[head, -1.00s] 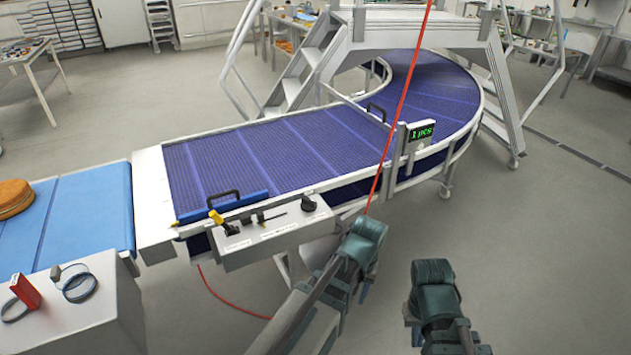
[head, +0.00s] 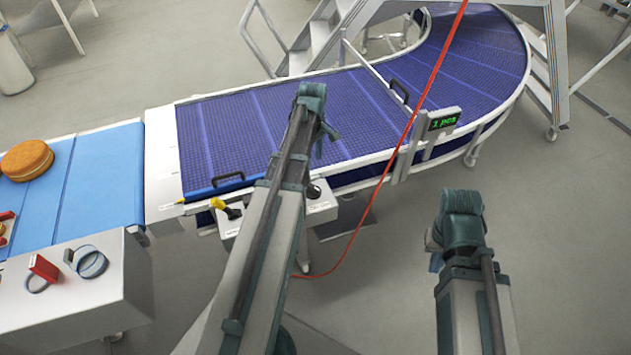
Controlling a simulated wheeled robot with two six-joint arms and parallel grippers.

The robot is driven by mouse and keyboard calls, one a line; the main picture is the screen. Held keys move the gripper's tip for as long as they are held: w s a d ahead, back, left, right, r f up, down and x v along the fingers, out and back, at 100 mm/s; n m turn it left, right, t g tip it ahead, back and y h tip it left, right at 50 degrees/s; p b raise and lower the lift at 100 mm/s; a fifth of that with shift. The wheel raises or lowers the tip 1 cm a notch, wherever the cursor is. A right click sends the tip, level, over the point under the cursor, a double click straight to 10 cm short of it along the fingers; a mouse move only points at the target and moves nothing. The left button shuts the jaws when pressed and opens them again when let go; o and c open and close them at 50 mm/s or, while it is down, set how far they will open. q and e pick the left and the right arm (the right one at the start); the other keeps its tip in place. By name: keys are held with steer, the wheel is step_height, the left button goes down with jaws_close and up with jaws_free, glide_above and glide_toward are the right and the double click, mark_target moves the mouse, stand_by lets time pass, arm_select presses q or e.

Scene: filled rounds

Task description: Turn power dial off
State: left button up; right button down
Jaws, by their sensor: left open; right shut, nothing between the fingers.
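A control box (head: 322,210) is fixed to the near side of the blue conveyor. A black round knob (head: 313,190) shows on its top, just right of my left arm. A yellow-handled black switch (head: 222,207) shows left of the arm. The arm hides the middle of the panel, and I cannot read the labels, so which control is the power dial is unclear. My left gripper (head: 322,145) is open and empty, above and beyond the box, over the belt's near part. My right gripper (head: 435,254) is shut and empty, over the floor to the right.
A red cable (head: 411,125) hangs across the conveyor just right of my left gripper. A counter display (head: 443,118) stands on the conveyor rail. A pale cabinet (head: 60,310) and a blue belt with a round brown cake (head: 27,160) are at left.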

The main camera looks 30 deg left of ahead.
mark_target(314, 187)
arm_select(q)
step_height(314, 187, down, 14)
steer(key=b, duration=1.3)
steer(key=shift+r, duration=0.1)
jaws_close()
